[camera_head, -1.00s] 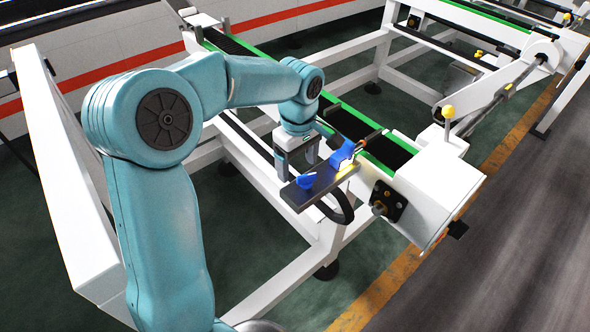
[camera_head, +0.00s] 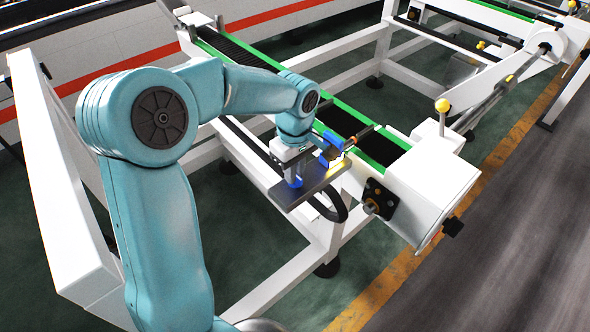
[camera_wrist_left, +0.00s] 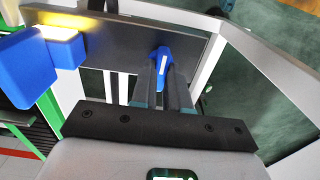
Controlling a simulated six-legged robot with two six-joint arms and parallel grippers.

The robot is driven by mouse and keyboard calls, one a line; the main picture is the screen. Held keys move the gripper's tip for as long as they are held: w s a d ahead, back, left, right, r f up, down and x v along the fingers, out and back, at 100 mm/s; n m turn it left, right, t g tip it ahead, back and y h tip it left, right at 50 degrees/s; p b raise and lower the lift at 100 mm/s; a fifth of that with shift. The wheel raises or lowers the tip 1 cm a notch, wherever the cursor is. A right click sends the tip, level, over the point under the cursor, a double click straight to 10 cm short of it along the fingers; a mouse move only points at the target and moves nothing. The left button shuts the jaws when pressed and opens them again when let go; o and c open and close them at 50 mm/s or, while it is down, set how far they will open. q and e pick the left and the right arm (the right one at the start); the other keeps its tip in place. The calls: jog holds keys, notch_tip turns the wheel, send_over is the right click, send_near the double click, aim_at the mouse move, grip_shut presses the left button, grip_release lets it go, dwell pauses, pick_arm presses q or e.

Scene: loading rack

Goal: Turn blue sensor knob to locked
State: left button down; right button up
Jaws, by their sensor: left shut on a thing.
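The blue knob (camera_head: 296,183) is on the dark grey plate (camera_head: 318,183) at the side of the conveyor. It also shows in the left wrist view (camera_wrist_left: 160,64), with a white mark along it. My left gripper (camera_head: 293,175) is shut on the knob, with a finger on either side of it in the wrist view (camera_wrist_left: 163,88). The blue sensor block (camera_wrist_left: 24,68) stands at the plate's other end, beside a glowing yellow light (camera_wrist_left: 68,30). The fingers hide part of the knob. My right gripper is not in view.
The white conveyor frame (camera_head: 425,185) with green rails (camera_head: 372,152) runs behind the plate. A black cable (camera_head: 340,207) loops below the plate. A yellow-topped post (camera_head: 442,106) stands at the right. The green floor in front is clear.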

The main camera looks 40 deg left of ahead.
pick_arm(q)
jog(key=shift+w+d+f, duration=0.15)
jog(key=shift+d, duration=0.1)
jog(key=shift+s+a, duration=0.2)
jog(key=c, duration=0.9)
grip_release()
jog(key=shift+w+d, duration=0.1)
jog(key=shift+d, duration=0.05)
jog(key=o, duration=0.5)
jog(key=shift+a, duration=0.2)
jog(key=shift+d+r, duration=0.1)
jog(key=shift+r, duration=0.15)
notch_tip(320, 180, up, 16)
jog(key=shift+p, duration=0.3)
